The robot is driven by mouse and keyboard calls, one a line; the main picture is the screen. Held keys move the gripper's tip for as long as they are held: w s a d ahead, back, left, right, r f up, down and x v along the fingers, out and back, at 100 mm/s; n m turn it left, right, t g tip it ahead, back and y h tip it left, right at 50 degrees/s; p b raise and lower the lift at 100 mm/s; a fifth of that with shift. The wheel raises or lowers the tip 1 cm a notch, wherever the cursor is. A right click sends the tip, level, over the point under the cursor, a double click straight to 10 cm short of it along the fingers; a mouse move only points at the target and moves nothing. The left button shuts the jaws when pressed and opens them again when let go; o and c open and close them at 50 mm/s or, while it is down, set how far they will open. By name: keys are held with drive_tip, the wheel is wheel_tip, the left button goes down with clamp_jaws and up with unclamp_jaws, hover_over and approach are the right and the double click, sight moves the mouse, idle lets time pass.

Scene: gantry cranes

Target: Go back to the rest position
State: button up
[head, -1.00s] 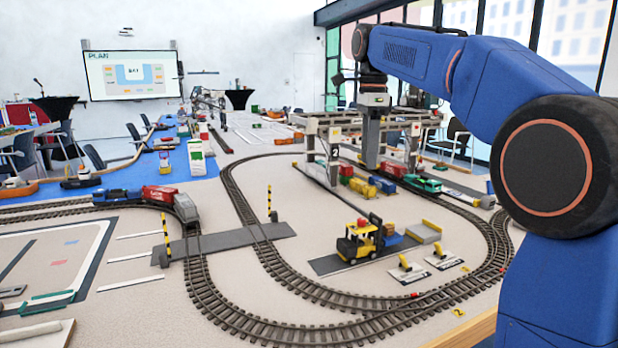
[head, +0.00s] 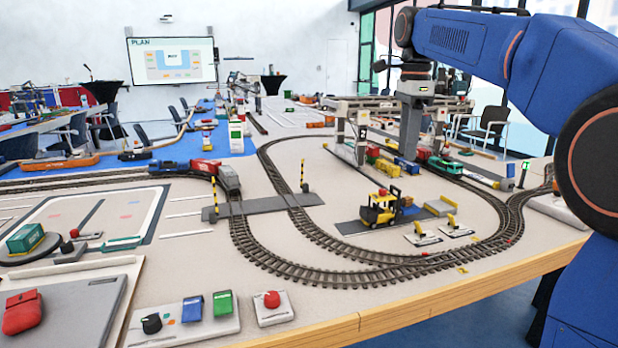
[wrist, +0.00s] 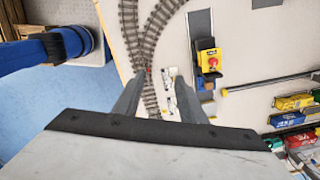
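My gripper (wrist: 163,88) shows in the wrist view with its two grey fingers spread apart and nothing between them. It points down over the track layout, with rails and small white plates far below the fingertips. In the head view my blue arm reaches in from the right, and its grey gripper end (head: 411,128) hangs over the crane area. The fingertips cannot be made out clearly there.
Gantry cranes (head: 352,103), coloured containers (head: 387,167) and a green locomotive (head: 445,165) stand near my gripper. A yellow forklift (head: 380,208) stands inside the track loop (head: 300,262). A control panel (head: 183,322) and red button (head: 271,299) lie front left.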

drive_tip(key=s+d+f+n+t, duration=0.2)
drive_tip(key=s+f+n, duration=0.7)
drive_tip(key=s+f, duration=0.6)
drive_tip(key=s+d+f+n+t, duration=0.2)
drive_tip(key=s+f+n, duration=0.7)
drive_tip(key=s+f, duration=0.6)
drive_tip(key=s+d, duration=0.1)
drive_tip(key=s, duration=0.2)
drive_tip(key=shift+d+f+t, duration=0.15)
drive_tip(key=shift+d+t, duration=0.15)
drive_tip(key=shift+d, duration=0.05)
